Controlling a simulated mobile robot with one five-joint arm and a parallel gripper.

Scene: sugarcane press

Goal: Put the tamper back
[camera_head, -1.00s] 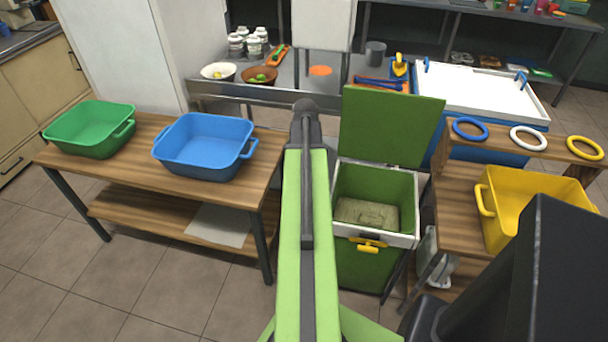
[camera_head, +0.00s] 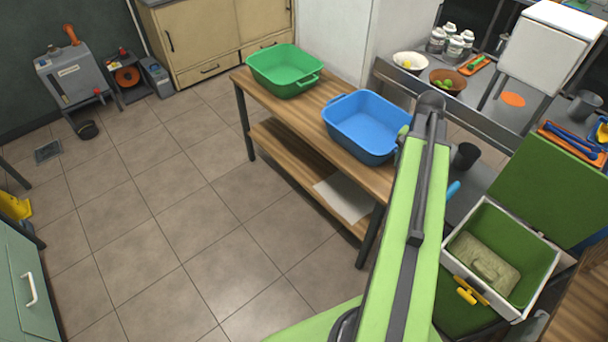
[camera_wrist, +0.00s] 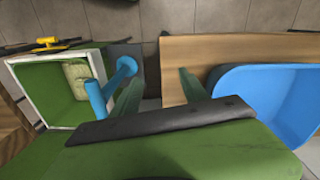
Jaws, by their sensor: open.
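A blue tool with a round end, likely the tamper (camera_wrist: 95,100), stands in the wrist view between the green-lined box and my gripper. In the head view a small blue piece (camera_head: 453,189) shows just right of my arm; the rest is hidden. My gripper (camera_wrist: 160,88) is open, its two green fingers apart with nothing seen between them. The blue tool is left of the left finger; I cannot tell whether they touch.
An open green box (camera_head: 548,262) with a pale block (camera_head: 482,262) stands right of my arm. A wooden table (camera_head: 300,118) holds a green basin (camera_head: 285,72) and a blue basin (camera_head: 365,130). An orange tray (camera_head: 545,133) with blue tools lies back right.

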